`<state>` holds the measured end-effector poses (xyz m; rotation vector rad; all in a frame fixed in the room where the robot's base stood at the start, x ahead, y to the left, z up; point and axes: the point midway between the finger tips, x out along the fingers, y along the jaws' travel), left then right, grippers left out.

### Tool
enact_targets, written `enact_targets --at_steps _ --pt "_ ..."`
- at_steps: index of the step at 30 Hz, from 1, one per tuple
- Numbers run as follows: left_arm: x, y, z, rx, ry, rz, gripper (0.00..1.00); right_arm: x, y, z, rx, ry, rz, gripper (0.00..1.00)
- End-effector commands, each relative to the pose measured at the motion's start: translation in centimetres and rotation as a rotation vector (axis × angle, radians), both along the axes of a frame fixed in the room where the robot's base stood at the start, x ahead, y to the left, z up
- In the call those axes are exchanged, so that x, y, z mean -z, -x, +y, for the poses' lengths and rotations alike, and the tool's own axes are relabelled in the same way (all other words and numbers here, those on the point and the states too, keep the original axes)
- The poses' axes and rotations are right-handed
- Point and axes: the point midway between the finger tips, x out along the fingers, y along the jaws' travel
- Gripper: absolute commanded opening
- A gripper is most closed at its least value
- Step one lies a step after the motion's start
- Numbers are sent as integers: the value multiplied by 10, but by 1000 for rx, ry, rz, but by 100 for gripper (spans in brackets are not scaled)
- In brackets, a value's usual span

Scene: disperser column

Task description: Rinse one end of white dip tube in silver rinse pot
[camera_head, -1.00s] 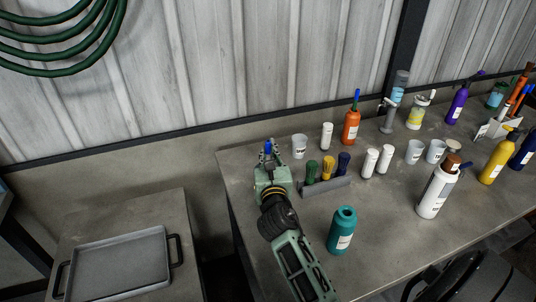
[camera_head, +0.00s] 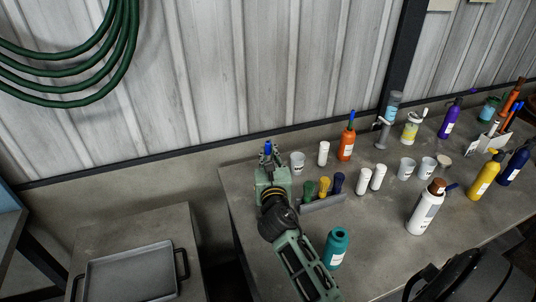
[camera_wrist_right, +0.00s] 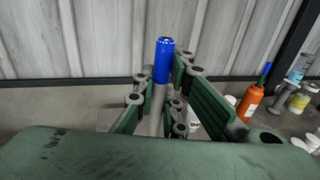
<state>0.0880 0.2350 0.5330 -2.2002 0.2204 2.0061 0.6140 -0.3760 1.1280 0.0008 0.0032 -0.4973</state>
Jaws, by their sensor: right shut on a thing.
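My right gripper (camera_head: 268,160) is over the left end of the bench, shut on a slim upright piece with a blue cylindrical top (camera_head: 268,147). In the right wrist view the blue top (camera_wrist_right: 164,60) stands above the fingers, over a pale grey-white tube-like part (camera_wrist_right: 157,95) between them. Its lower end is hidden by the gripper, so I cannot tell for sure that it is the white dip tube. I cannot pick out a silver rinse pot; a pale labelled cup (camera_head: 297,163) stands just right of the gripper. My left gripper is out of view.
A grey rack (camera_head: 322,203) with green, yellow and dark blue pieces stands right of my right arm, with a teal bottle (camera_head: 336,250) in front. An orange bottle (camera_head: 346,146) and several other bottles and cups fill the right side. A grey tray (camera_head: 131,272) lies lower left.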

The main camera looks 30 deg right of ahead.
Motion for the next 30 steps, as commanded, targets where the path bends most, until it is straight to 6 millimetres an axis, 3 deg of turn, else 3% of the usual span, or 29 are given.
enact_targets --at_steps 1,12,21,30 --pt "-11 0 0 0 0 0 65 -10 0 0 0 1 0 0" --pt "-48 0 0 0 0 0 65 -44 0 0 0 1 0 0" --pt "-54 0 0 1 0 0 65 -64 0 0 0 0 -1 0" --pt "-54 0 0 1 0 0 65 -65 0 0 0 0 0 0"
